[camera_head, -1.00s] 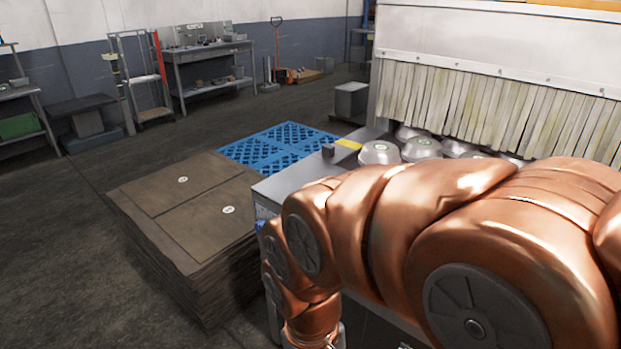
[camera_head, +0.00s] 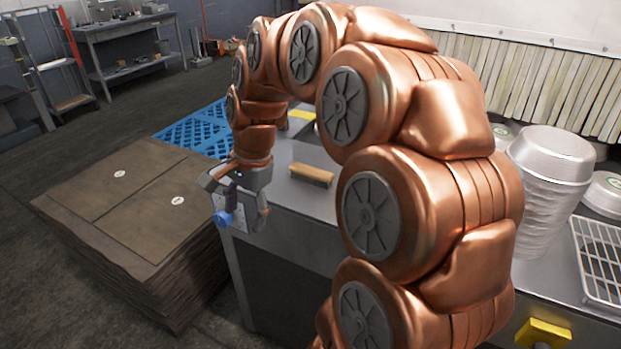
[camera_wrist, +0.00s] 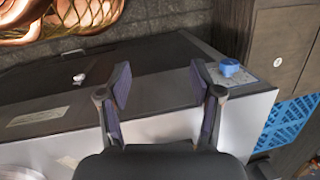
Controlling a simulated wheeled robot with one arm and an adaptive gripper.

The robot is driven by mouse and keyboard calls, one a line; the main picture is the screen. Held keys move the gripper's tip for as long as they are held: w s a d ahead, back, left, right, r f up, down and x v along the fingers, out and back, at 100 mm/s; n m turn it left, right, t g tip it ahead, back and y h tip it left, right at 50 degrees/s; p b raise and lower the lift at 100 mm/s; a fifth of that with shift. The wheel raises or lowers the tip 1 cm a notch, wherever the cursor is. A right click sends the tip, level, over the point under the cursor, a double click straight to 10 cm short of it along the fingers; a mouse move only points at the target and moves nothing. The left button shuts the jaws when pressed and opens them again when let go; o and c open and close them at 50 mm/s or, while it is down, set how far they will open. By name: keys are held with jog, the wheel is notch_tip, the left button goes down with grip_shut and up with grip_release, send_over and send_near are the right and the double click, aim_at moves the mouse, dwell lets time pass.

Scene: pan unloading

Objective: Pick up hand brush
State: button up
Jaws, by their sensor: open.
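The hand brush (camera_head: 311,175) has a light wooden back and dark bristles. It lies on the grey metal table (camera_head: 300,206) in the head view, bristles down, near the front edge. My gripper (camera_head: 246,207) hangs to the left of the brush, near the table's left corner, apart from it. In the wrist view my gripper (camera_wrist: 160,88) has its two dark fingers spread with nothing between them. I cannot make out the brush in the wrist view.
A blue knob (camera_wrist: 230,67) is by the table corner, close to my gripper. A stack of brown sheets (camera_head: 125,205) stands left, with a blue pallet (camera_head: 195,132) behind. Stacked metal pans (camera_head: 550,175) and a white rack (camera_head: 603,262) are on the right.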

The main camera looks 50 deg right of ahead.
jog(key=w+d+m+t, duration=0.1)
jog(key=w+d+m, duration=0.25)
jog(key=d, duration=0.25)
jog(key=w+d+m+t, duration=0.1)
jog(key=w+d+m, duration=0.1)
jog(key=d+m, duration=0.35)
jog(key=m+t+b, duration=0.1)
jog(key=m+b, duration=0.1)
jog(key=m, duration=0.5)
send_near(311, 170)
jog(key=shift+w+a+f+h, duration=0.2)
jog(key=shift+a+f, duration=0.2)
jog(key=shift+f, duration=0.15)
jog(key=shift+w+a+f+h, duration=0.2)
jog(key=shift+a+f, duration=0.2)
jog(key=shift+f, duration=0.15)
jog(key=shift+d+f+m, duration=0.15)
jog(key=shift+d+m, duration=0.2)
jog(key=shift+m, duration=0.15)
jog(key=shift+p+x, duration=1.1)
jog(key=shift+x, duration=2.7)
grip_shut()
